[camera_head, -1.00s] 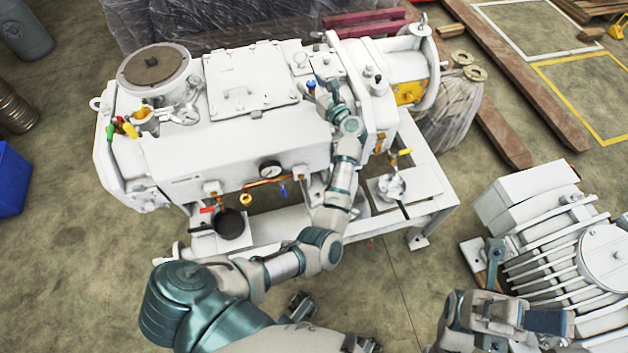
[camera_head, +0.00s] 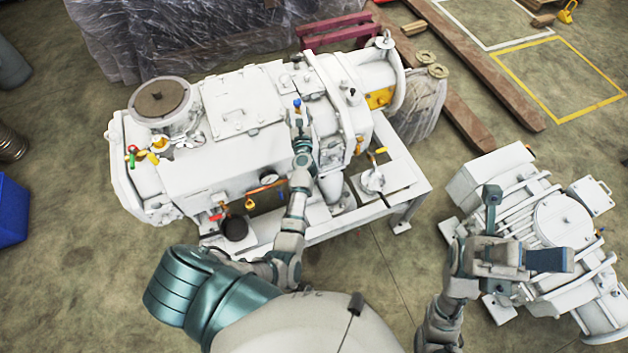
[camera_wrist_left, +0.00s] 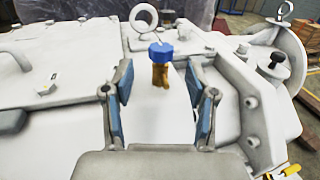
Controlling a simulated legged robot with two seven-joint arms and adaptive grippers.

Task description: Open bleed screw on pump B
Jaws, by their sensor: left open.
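The bleed screw (camera_head: 297,103) has a blue top and stands upright on the white pump (camera_head: 185,165). In the left wrist view the screw (camera_wrist_left: 161,62) shows its blue faceted head and brass body, standing slightly beyond the fingertips. My left gripper (camera_head: 300,128) is just on the near side of the screw. In the left wrist view the left gripper (camera_wrist_left: 160,95) is open, with blue pads either side of the screw's line and nothing held. My right gripper (camera_head: 520,235) is over the other white machine at right, away from the screw; its jaw opening is unclear.
A lifting ring (camera_wrist_left: 144,17) rises behind the screw. The second machine (camera_head: 563,221) stands at right. Concrete floor lies clear between them.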

